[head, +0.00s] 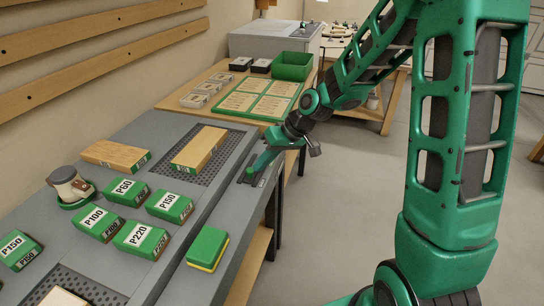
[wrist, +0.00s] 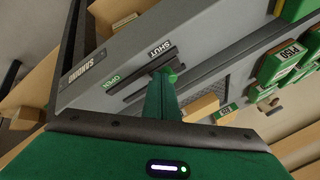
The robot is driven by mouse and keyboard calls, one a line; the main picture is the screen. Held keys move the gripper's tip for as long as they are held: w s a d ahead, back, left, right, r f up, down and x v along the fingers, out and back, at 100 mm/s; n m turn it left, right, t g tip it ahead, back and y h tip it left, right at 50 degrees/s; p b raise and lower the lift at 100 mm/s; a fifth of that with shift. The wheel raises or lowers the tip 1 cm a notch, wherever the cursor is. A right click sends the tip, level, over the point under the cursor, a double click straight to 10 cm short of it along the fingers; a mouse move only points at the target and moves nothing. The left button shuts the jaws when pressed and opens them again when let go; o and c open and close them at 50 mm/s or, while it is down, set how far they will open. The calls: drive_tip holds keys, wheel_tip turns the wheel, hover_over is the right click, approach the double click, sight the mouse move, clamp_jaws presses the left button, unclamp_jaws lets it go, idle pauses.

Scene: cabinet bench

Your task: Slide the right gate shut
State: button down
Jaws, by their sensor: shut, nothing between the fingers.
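The right gate's slide (wrist: 146,75) is a dark strip on the grey bench edge, between a white SHUT label (wrist: 159,48) and a green OPEN label (wrist: 111,81). In the head view its dark plate (head: 262,181) is on the bench's right edge. My gripper (head: 251,171) reaches down onto it; it also shows in the wrist view (wrist: 165,76), shut and empty. Its fingertips are at the strip, nearer SHUT than OPEN in the picture. A small green round end shows there; I cannot tell whether it is a knob or a fingertip, nor whether they touch.
A green and yellow block (head: 207,249) sits near the front right edge. A green bin (head: 292,66) stands behind. The floor at right is clear.

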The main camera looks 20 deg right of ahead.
drive_tip(key=shift+s+a, duration=0.2)
drive_tip(key=shift+a, duration=0.2)
drive_tip(key=shift+d, duration=0.1)
drive_tip(key=shift+w+d+r, duration=0.1)
drive_tip(key=shift+w+d, duration=0.1)
drive_tip(key=shift+d, duration=0.4)
drive_tip(key=w+d+f+v, duration=0.1)
drive_tip(key=d+v, duration=0.1)
drive_tip(key=v, duration=0.9)
drive_tip(key=shift+d+r, duration=0.3)
drive_tip(key=shift+r, duration=0.05)
drive_tip(key=shift+s, duration=0.1)
